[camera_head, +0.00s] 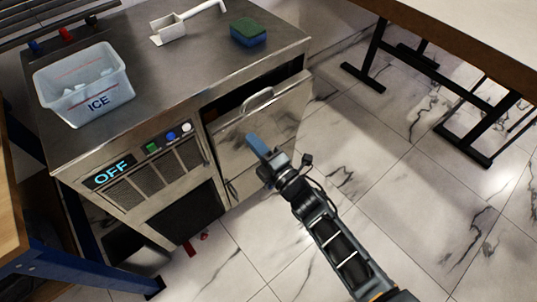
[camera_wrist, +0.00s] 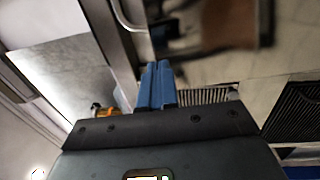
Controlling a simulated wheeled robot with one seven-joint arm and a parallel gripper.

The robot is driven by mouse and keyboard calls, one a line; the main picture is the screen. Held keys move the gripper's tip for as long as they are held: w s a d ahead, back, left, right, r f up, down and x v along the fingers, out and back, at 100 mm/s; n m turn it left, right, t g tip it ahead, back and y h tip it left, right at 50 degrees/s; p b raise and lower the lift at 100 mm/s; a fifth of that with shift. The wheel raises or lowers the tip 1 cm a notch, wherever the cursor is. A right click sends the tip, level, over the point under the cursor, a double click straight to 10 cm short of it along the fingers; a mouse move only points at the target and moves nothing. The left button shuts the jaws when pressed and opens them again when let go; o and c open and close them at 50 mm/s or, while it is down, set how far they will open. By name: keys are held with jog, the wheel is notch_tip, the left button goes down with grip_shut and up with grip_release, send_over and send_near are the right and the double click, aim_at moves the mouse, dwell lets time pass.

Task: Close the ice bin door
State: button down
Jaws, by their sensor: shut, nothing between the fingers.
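The ice bin door (camera_head: 285,118) is a shiny metal panel on the right part of the steel machine's front in the head view. It leans outward at the top, and a dark gap (camera_head: 232,102) shows behind its upper edge. A curved metal handle (camera_head: 258,99) is near that edge; a curved bar like it shows at the top of the wrist view (camera_wrist: 124,18). My gripper (camera_head: 252,138) has its blue fingers shut and empty, in front of the door and below the handle. The fingers (camera_wrist: 157,68) are together in the wrist view. I cannot tell whether they touch the door.
A table (camera_head: 480,35) stands at upper right. Marble-tiled floor (camera_head: 400,190) is open to the right.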

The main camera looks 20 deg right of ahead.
aim_at(238, 125)
jog(key=shift+x, duration=2.05)
jog(key=shift+w, duration=0.1)
